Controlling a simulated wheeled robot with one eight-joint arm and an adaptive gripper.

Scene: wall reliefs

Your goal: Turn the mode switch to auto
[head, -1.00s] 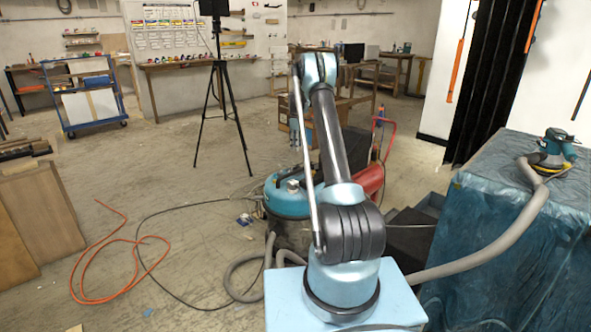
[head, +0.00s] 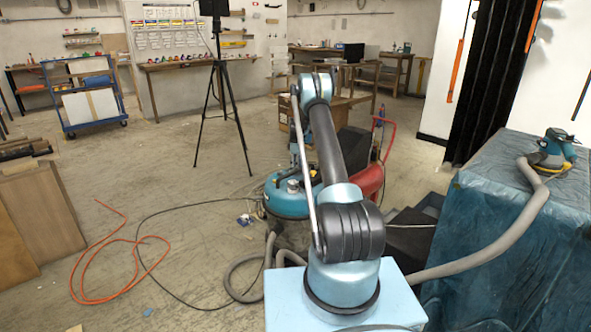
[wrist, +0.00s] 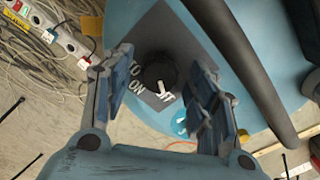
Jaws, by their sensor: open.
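The mode switch is a round dark knob (wrist: 158,72) on a dark grey plate (wrist: 150,40) in the wrist view. The plate is on top of the teal vacuum (head: 286,196). The knob has a white pointer mark on its lower side in the picture. White lettering, including "ON", surrounds it; part of the lettering is too small to read. My gripper (wrist: 163,68) is open, its fingers to the left and right of the knob, with no visible contact. In the head view the switch cannot be made out and my arm covers part of the vacuum.
A dark tube (wrist: 243,65) crosses the vacuum's top right of my gripper. A power strip (wrist: 58,32) and cables lie on the floor at upper left. A grey hose (head: 490,230) runs to a blue-covered table (head: 500,262) with a sander (head: 553,152).

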